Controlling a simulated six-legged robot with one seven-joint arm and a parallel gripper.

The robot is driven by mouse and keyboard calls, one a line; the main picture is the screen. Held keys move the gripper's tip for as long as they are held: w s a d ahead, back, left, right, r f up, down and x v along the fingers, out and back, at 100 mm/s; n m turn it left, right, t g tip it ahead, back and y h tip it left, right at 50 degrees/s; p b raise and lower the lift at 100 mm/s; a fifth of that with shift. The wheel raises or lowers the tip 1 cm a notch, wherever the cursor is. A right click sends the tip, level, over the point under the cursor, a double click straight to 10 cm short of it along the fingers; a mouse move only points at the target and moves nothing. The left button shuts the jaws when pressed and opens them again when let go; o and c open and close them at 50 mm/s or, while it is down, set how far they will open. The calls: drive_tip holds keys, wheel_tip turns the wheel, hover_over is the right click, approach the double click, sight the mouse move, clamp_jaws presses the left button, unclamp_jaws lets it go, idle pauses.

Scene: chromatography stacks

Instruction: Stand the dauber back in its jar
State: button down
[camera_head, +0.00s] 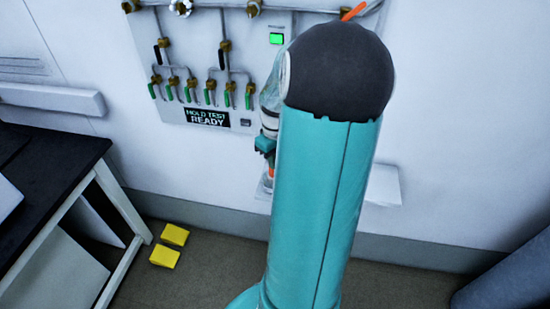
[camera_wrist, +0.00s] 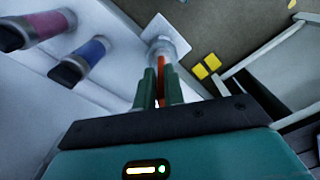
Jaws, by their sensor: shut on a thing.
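My gripper (camera_head: 265,145) is partly hidden behind my own arm in the head view. In the wrist view my gripper (camera_wrist: 159,76) is shut on the dauber, an orange stick (camera_wrist: 161,64) between its two green fingers. The dauber's orange lower part (camera_head: 270,173) shows below the fingers in the head view. The clear jar (camera_wrist: 161,46) is straight beyond the fingertips, on a small white shelf (camera_wrist: 182,31). The jar (camera_head: 267,184) also shows just under the dauber in the head view. The dauber's tip overlaps the jar mouth; I cannot tell how far inside it is.
The white shelf (camera_head: 386,184) juts from the wall behind my arm. A panel with pipes and green-handled valves (camera_head: 200,90) hangs above left. Red (camera_wrist: 48,27) and blue (camera_wrist: 84,60) cylinders are left in the wrist view. Yellow blocks (camera_head: 170,245) lie on the floor beside a dark-topped table (camera_head: 60,165).

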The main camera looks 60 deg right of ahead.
drive_tip(key=shift+f, duration=0.1)
drive_tip(key=shift+f, duration=1.1)
drive_tip(key=c, duration=1)
unclamp_jaws()
drive_tip(key=shift+r, duration=0.1)
drive_tip(key=shift+r, duration=3.45)
